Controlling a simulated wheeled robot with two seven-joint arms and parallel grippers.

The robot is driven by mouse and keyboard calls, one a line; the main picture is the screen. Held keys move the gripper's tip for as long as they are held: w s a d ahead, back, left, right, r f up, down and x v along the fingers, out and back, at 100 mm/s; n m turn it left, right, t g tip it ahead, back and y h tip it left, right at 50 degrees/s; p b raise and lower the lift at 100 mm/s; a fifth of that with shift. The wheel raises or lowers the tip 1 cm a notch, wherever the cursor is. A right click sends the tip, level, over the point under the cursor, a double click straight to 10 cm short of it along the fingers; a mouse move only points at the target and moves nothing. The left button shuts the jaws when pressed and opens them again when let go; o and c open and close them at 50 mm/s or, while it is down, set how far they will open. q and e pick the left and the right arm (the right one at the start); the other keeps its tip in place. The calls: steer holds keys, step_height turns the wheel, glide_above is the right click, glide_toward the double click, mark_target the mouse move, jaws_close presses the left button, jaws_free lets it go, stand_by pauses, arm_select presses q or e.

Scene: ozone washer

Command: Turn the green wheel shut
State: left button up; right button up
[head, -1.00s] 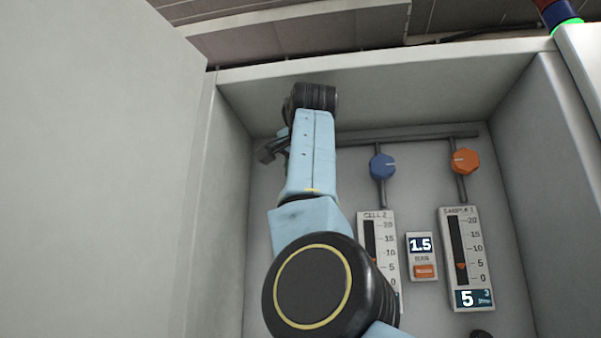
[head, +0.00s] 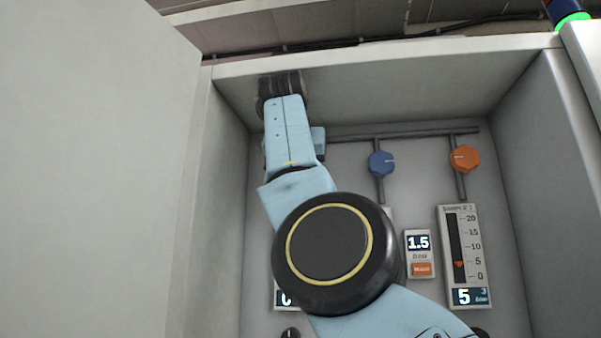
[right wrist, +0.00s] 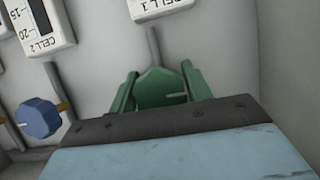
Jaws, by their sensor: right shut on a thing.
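The green wheel (right wrist: 162,88) shows in the right wrist view on a pipe below the CELL 1 gauge (right wrist: 158,8). A pale mark on its face points right in that picture. My right gripper (right wrist: 160,80) has its two green fingers on either side of the wheel and is shut on it. In the head view my right arm hides the wheel and the fingers. My left gripper is in neither current view.
A blue wheel (head: 381,164) and an orange wheel (head: 465,159) sit to the right on their pipes. The blue wheel also shows in the right wrist view (right wrist: 38,118). SAMPLE gauge (head: 462,250) reads 5; a small box (head: 419,243) reads 1.5. Cabinet walls close in the sides.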

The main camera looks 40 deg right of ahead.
stand_by(0.4)
steer(key=o, duration=0.9)
steer(key=shift+o, duration=0.2)
steer(key=v, duration=1.3)
steer(key=shift+a, duration=0.25)
steer(key=shift+s, duration=0.1)
